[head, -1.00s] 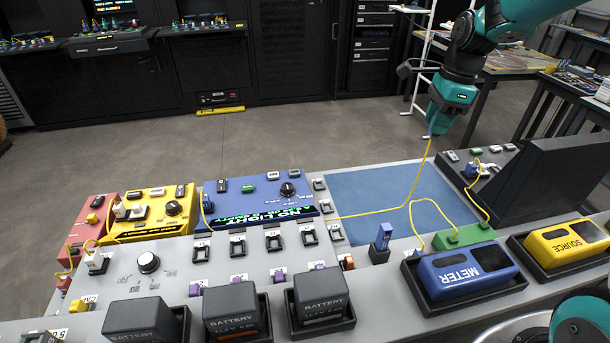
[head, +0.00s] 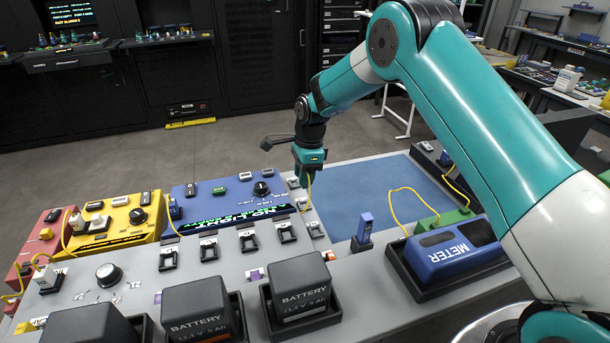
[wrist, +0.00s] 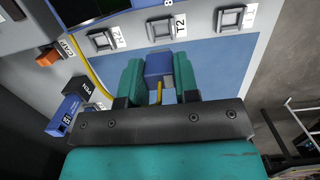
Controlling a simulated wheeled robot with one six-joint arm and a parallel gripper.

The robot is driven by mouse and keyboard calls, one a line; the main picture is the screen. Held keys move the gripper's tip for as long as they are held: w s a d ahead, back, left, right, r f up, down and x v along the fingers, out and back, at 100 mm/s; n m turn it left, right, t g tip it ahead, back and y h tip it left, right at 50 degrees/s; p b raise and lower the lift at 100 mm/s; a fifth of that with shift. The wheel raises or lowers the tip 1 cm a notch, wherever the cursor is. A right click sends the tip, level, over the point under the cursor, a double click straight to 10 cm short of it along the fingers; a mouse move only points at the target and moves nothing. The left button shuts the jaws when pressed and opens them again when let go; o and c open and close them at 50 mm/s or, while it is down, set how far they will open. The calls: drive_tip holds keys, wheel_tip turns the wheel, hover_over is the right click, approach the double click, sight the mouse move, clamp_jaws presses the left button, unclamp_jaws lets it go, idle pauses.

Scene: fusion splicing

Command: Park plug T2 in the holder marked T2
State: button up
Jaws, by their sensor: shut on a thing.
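My gripper (head: 308,170) hangs over the bench near the right end of the blue "no light" unit. In the wrist view its two teal fingers (wrist: 160,82) are shut on a blue plug (wrist: 159,66) with a yellow cord. The holder marked T2 (wrist: 160,29) is a grey square frame, just beyond the plug in that view, and looks empty. The plug appears apart from the holder; its height above the bench is hard to judge. In the head view the gripper hides the plug, with only yellow cord (head: 309,192) showing below.
Similar holders stand on both sides of T2, one to its left (wrist: 102,40) and one to its right (wrist: 230,18). A blue mat (head: 370,190) lies clear to the right. An upright blue block (head: 365,226) and the meter (head: 455,250) stand nearer. Batteries line the front.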

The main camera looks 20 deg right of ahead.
drive_tip(key=shift+f+b, duration=2.45)
drive_tip(key=shift+f, duration=0.6)
drive_tip(key=shift+p, duration=0.45)
drive_tip(key=shift+f+b, duration=0.3)
drive_tip(key=shift+f, duration=0.25)
drive_tip(key=o, duration=1)
drive_tip(key=r, duration=0.5)
drive_tip(key=d+r, duration=0.1)
drive_tip(key=r, duration=0.5)
drive_tip(key=d+r, duration=0.1)
drive_tip(key=r, duration=0.5)
drive_tip(key=shift+r+b, duration=0.2)
drive_tip(key=shift+b, duration=0.1)
drive_tip(key=shift+r, duration=0.1)
